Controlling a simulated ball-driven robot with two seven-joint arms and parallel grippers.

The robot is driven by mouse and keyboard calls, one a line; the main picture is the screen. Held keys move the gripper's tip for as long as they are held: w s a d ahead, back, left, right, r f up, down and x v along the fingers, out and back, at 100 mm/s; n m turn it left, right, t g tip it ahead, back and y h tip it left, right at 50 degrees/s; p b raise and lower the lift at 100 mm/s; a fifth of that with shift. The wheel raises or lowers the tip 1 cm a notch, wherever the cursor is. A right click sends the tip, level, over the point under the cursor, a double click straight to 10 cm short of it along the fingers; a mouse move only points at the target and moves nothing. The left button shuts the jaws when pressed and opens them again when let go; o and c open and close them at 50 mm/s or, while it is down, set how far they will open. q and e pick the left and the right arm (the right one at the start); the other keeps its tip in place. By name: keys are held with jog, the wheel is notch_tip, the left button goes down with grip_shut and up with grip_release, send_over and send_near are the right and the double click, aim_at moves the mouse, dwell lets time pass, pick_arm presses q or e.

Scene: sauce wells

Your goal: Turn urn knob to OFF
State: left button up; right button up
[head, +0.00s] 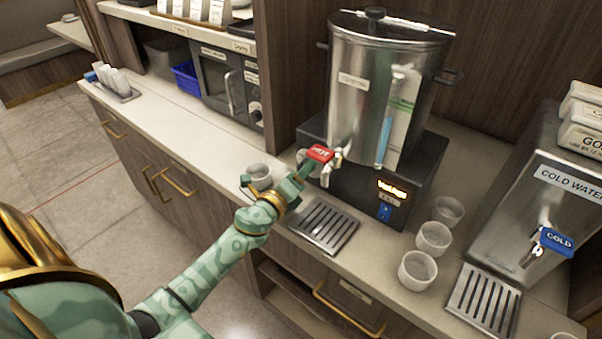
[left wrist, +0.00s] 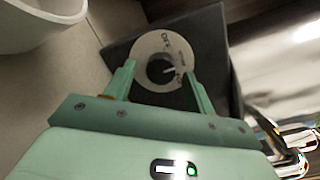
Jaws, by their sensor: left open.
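The steel urn (head: 352,110) stands on a dark base on the counter, with a red HOT tap handle (head: 320,153) at its front. In the left wrist view, the urn knob (left wrist: 160,72) is a dark round centre with a short white pointer, inside a pale ring with small printing. The pointer points roughly right in that view; I cannot read the labels surely. My left gripper (head: 308,169) is at the left side of the base, below the tap handle. Its open fingers (left wrist: 158,78) lie on either side of the knob; whether they touch it is unclear. The knob is hidden in the head view.
A white cup (head: 259,176) stands just left of my left gripper. A drip tray (head: 325,228) lies before the urn. Several cups (head: 418,270) stand right of it, beside the cold water dispenser (head: 530,200). The counter at left (head: 190,125) is mostly clear.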

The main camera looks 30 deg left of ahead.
pick_arm(q)
jog(key=c, duration=1)
jog(key=shift+n, duration=0.3)
jog(key=n+p, duration=0.2)
jog(key=n, duration=0.1)
jog(key=n+p, duration=0.1)
jog(key=n, duration=0.1)
jog(key=shift+r+g+p, duration=0.3)
jog(key=shift+p, duration=0.05)
jog(key=n+p, duration=0.2)
jog(key=n, duration=0.1)
jog(key=shift+n+h+p, duration=0.35)
jog(key=shift+n+h, duration=0.05)
jog(key=shift+n+p, duration=0.65)
jog(key=shift+n, duration=0.35)
jog(key=shift+f, duration=0.1)
